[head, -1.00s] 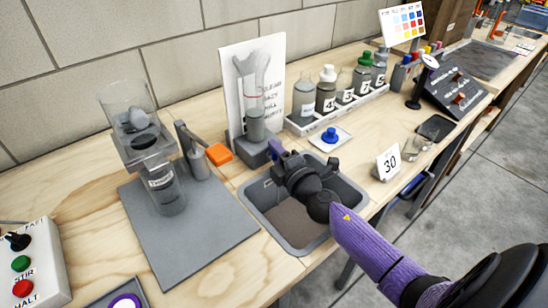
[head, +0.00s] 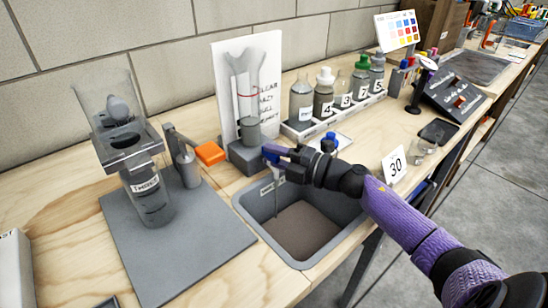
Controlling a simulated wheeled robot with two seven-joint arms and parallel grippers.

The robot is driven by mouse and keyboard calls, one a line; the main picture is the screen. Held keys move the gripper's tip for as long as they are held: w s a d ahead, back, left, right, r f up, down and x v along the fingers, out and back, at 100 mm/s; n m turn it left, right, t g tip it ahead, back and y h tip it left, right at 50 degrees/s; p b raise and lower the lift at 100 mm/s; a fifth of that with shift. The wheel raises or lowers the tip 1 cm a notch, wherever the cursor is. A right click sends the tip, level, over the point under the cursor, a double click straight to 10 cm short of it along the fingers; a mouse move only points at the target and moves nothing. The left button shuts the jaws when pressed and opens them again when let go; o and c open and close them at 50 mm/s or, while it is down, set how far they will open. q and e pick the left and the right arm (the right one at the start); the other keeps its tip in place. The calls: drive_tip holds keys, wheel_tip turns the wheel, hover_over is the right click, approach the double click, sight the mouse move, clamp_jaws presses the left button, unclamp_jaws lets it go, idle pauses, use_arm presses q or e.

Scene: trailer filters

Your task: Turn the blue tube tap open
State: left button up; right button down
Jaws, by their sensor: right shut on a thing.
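A clear tube (head: 249,103) with a red ring and grey liquid in its lower part stands upright on a grey block (head: 245,158) before a white card. The blue tap (head: 270,151) is low at the tube's right front, partly hidden by my right gripper. My right gripper (head: 275,155) reaches in from the right over the back rim of the grey sink (head: 350,206). Its fingers are shut on the tap. The tap's exact angle is hard to make out. My left gripper is not in view.
A rack (head: 335,118) of several bottles and a white dish with a blue stopper (head: 329,138) stand behind my right gripper. A clear vessel (head: 148,195) and an orange-ended lever (head: 209,153) are left.

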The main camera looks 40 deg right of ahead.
idle(0.3)
drive_tip(key=c, duration=0.6)
unclamp_jaws()
drive_tip(key=shift+o, duration=0.7)
drive_tip(key=p+v, duration=0.3)
drive_tip(key=v, duration=0.7)
